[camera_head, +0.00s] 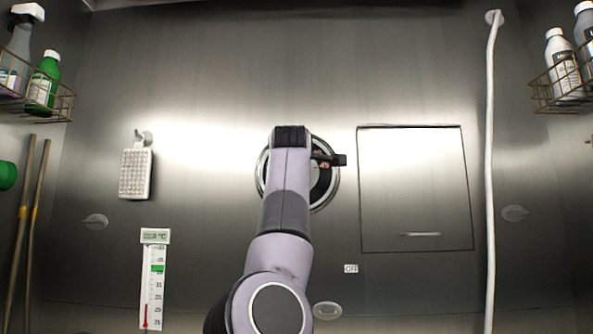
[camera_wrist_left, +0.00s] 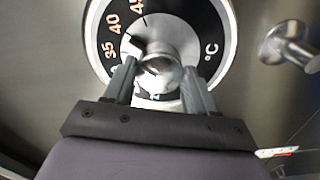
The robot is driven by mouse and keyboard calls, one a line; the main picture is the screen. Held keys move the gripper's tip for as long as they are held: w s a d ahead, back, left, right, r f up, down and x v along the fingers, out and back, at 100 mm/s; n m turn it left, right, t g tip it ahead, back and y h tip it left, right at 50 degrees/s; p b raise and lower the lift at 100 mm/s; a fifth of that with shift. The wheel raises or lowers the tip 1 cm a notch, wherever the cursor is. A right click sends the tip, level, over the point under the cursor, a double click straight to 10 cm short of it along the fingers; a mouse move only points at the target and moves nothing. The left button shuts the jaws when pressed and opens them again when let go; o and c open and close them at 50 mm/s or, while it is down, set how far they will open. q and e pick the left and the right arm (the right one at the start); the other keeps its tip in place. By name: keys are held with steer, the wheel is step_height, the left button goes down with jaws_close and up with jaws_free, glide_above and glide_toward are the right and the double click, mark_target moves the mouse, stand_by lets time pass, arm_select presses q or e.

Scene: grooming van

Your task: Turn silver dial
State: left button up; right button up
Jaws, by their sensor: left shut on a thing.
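The silver dial (camera_wrist_left: 164,72) shows in the left wrist view, with a round silver knob at the middle of a black ring marked with numbers such as 35 and 40 and °C. My left gripper (camera_wrist_left: 158,82) is shut on the knob, one finger on each side. In the head view the dial's round rim (camera_head: 332,190) is on the metal wall, mostly hidden behind my left arm and gripper (camera_head: 310,160). My right gripper is not in view.
A thermometer strip (camera_head: 152,285) and a white brush-like block (camera_head: 135,173) hang left of the dial. A square wall panel (camera_head: 415,190) and a white hose (camera_head: 490,170) are to the right. Wire baskets with bottles (camera_head: 43,85) are at both upper sides.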

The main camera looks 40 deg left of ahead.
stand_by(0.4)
arm_select(q)
steer(key=o, duration=1.1)
steer(key=shift+d, duration=0.1)
steer(key=shift+c, duration=0.2)
steer(key=b+v, duration=0.4)
steer(key=v, duration=0.3)
steer(key=shift+f, duration=0.1)
